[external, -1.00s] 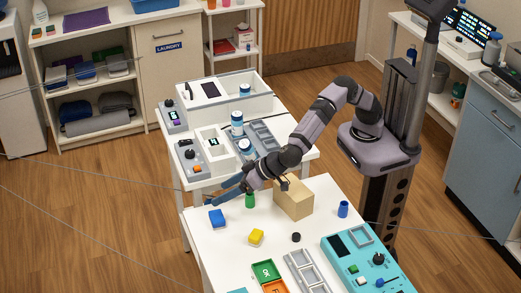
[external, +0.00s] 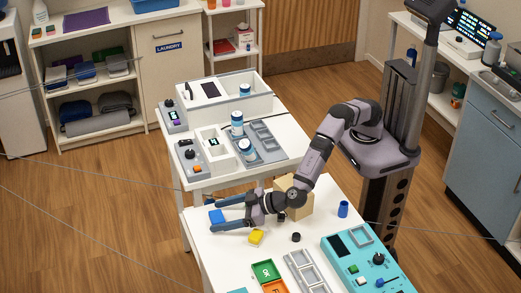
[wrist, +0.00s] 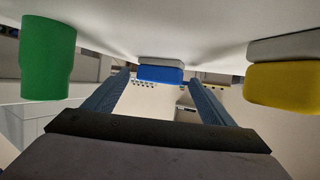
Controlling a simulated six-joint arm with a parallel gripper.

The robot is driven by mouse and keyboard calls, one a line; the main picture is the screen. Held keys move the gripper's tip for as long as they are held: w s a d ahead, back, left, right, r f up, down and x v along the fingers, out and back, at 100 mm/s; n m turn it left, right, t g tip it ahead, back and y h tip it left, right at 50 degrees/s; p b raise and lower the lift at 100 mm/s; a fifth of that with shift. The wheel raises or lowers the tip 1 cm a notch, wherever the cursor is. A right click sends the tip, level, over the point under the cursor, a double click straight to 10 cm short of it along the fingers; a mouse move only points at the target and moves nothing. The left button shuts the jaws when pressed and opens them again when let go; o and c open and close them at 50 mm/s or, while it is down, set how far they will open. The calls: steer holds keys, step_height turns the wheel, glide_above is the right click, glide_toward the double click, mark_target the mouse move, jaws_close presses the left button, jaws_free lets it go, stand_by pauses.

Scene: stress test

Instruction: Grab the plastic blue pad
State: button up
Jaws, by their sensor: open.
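The blue pad (external: 217,217), a small block with a grey base, lies on the white table near its left corner. In the wrist view the blue pad (wrist: 160,74) is straight ahead, between the lines of the two fingers. My gripper (external: 214,216) is open and low over the table, its fingers pointing left with one on each side of the pad. In the wrist view my gripper (wrist: 159,76) shows a wide gap between its fingertips. I cannot tell whether either finger touches the pad.
A yellow block (external: 256,237) lies just in front of my gripper. A cardboard-coloured box (external: 298,206) stands behind my wrist. A blue cup (external: 343,209) and small black knob (external: 296,237) are to the right.

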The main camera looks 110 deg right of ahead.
steer(key=shift+x, duration=0.95)
steer(key=c, duration=1)
steer(key=shift+c, duration=0.2)
